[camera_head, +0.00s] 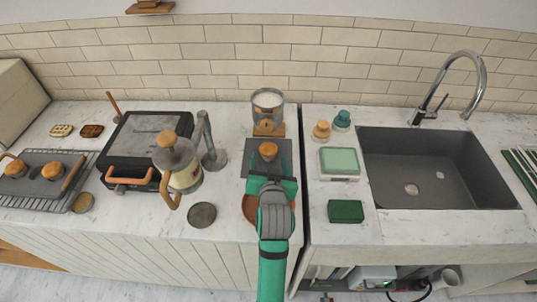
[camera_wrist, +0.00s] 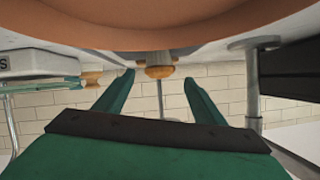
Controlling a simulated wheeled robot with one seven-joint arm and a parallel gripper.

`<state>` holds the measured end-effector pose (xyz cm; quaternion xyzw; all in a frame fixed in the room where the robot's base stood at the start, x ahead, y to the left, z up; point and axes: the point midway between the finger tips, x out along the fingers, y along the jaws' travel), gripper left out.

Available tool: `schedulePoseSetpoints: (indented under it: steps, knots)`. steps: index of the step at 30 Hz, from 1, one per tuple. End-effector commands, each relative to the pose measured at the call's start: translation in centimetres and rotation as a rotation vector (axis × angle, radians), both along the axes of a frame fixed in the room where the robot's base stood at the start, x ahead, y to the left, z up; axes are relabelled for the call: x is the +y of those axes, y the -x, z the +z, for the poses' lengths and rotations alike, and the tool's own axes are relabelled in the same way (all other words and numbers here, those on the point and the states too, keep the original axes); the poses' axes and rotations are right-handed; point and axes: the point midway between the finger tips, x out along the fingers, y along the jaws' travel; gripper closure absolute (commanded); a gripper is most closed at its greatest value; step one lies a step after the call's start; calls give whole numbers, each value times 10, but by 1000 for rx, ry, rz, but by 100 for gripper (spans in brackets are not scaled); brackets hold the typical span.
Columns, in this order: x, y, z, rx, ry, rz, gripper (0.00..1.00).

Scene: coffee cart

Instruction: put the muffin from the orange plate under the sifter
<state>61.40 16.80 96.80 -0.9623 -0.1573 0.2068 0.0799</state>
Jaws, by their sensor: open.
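My gripper (camera_head: 270,166) is open, low over the front of the counter. In the wrist view its fingers (camera_wrist: 160,78) stand apart with nothing clasped. The orange plate (camera_head: 249,208) is partly hidden under my gripper; its rim seems to be the large brown curve (camera_wrist: 160,25) close up. I see no clear muffin on it. A small item with a rounded orange-brown top (camera_head: 268,150) stands just beyond my fingertips; I cannot tell if it is the muffin. What looks like the sifter (camera_head: 267,100), a clear round vessel with white contents, stands behind it above a wooden part.
A dark mat (camera_head: 250,158) lies beneath the small item. A coffee press (camera_head: 178,165) and a grey stand (camera_head: 213,155) are to the left. A pale green scale (camera_head: 339,162), a green box (camera_head: 346,211) and the sink (camera_head: 440,160) are to the right.

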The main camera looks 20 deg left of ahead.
Motion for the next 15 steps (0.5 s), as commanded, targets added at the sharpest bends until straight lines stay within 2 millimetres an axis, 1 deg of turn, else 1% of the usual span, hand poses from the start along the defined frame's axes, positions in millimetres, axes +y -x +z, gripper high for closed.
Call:
schedulePoseSetpoints:
  steps: [1,3,6,10,15]
  knots:
    - [-3,8,4,-2,-1,0,37]
    - [-7,18,8,-1,-1,-1,37]
    - [-11,28,12,-1,-2,0,37]
    - [-13,35,15,0,-1,1,37]
    - [-14,37,16,0,-1,1,37]
